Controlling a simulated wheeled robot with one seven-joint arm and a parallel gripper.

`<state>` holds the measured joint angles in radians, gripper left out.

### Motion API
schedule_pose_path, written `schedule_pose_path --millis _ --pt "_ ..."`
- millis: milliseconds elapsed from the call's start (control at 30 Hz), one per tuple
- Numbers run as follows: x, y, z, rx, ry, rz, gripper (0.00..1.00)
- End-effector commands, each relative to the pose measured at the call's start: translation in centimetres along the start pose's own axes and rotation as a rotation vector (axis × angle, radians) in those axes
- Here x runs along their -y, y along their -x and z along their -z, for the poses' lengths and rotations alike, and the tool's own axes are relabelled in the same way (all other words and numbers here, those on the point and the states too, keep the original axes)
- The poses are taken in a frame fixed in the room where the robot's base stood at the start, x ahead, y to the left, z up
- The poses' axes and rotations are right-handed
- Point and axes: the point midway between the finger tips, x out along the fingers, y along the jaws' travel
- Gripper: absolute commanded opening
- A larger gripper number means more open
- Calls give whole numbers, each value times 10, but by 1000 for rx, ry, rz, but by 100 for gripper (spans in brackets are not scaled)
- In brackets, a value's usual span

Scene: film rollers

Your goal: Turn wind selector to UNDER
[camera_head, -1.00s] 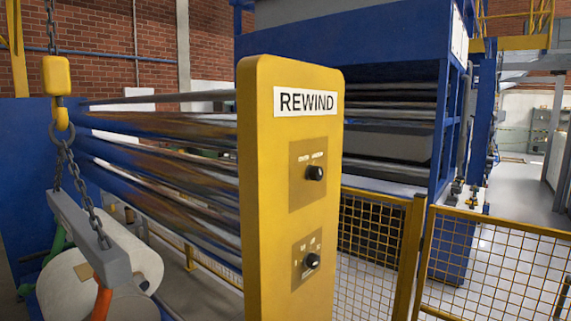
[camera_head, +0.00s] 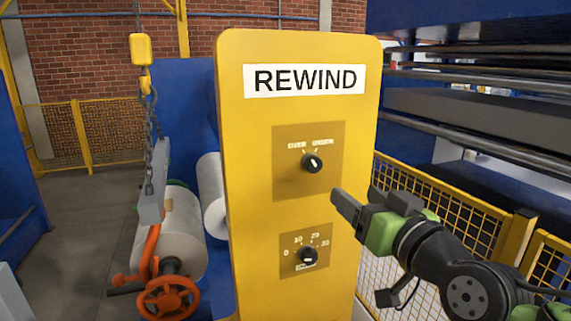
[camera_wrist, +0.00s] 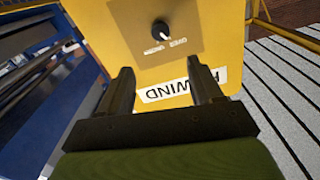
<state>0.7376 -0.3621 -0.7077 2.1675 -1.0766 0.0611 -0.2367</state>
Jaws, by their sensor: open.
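The wind selector (camera_head: 313,163) is a black knob on a brass plate, on the yellow REWIND panel. Its labels read OVER on the left and UNDER on the right. Its small white mark appears to lean toward OVER. My gripper (camera_head: 358,199) is open and empty, to the right of and below the knob in the head view, apart from it. In the wrist view the panel is upside down. The knob (camera_wrist: 160,28) lies beyond the two fingertips of my gripper (camera_wrist: 160,67), roughly centred between them.
A second knob (camera_head: 307,256) with a number scale sits lower on the yellow panel (camera_head: 240,200). A yellow mesh fence (camera_head: 455,205) stands to the right. A film roll (camera_head: 175,235) with a red handwheel (camera_head: 168,300) and a hanging chain hoist (camera_head: 140,50) are at left.

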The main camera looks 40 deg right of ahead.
Motion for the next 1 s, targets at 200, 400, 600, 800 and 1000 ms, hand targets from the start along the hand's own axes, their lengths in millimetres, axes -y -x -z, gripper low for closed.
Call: schedule_pose_path --millis 200,400,600,800,1000 --pt "1 -55 2 8 -3 2 65" --pt "1 -105 2 8 -2 2 65" --pt "1 -138 2 5 0 1 65" --pt "1 -144 0 2 -1 0 65" --pt "1 -144 -1 2 -1 0 54"
